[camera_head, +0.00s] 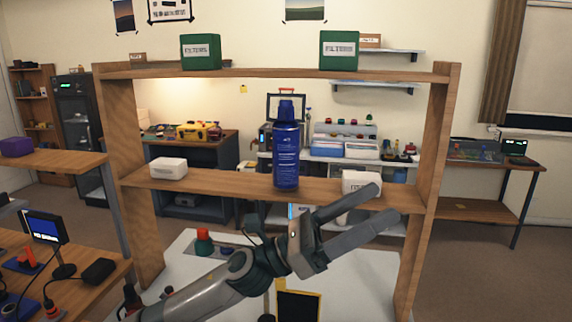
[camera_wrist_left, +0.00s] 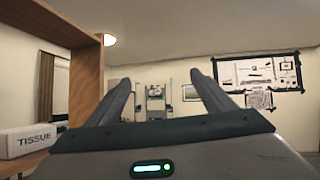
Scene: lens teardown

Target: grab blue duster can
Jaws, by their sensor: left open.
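The blue duster can (camera_head: 286,150) stands upright on the middle shelf (camera_head: 225,187) of the wooden shelf unit in the head view. My left gripper (camera_head: 372,210) is in front of the shelf, below and to the right of the can. Its two fingers are spread apart and point to the right, with nothing between them. The fingers also show open in the left wrist view (camera_wrist_left: 165,95), where the can does not appear. My right gripper does not show in either view.
A white box (camera_head: 168,168) sits at the shelf's left. A white tissue box (camera_head: 360,180) sits at its right, partly behind my left gripper; it shows in the wrist view (camera_wrist_left: 28,138). Green boxes (camera_head: 201,52) stand on the top shelf. A wooden upright (camera_head: 436,170) bounds the right side.

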